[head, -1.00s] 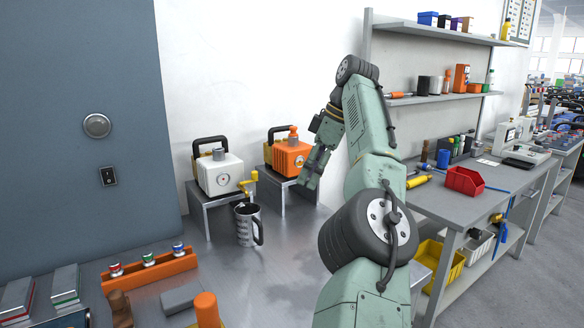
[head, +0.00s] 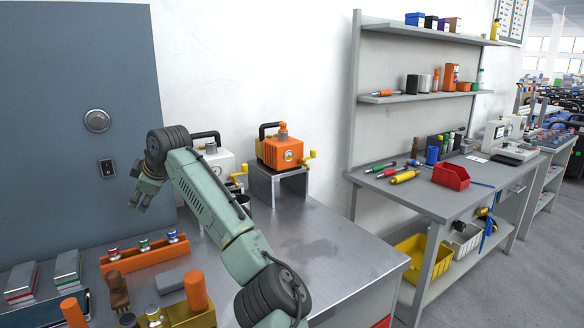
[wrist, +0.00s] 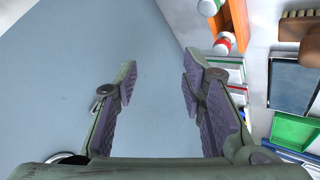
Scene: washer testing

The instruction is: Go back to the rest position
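My gripper (head: 144,196) hangs in front of the blue-grey panel (head: 80,90), above the left part of the metal bench. In the wrist view my gripper (wrist: 158,85) has its two padded fingers spread apart with nothing between them. The green-grey arm runs from the bottom middle of the head view up and left to it. The arm covers part of the white pump unit (head: 216,166) and most of a dark cup behind it.
An orange pump unit (head: 283,150) stands on a metal stand. An orange rack (head: 146,256) with several small capped pieces lies below my gripper. The bench's right part (head: 340,255) is clear. A grey workbench (head: 415,195) with a red bin (head: 451,176) stands at right.

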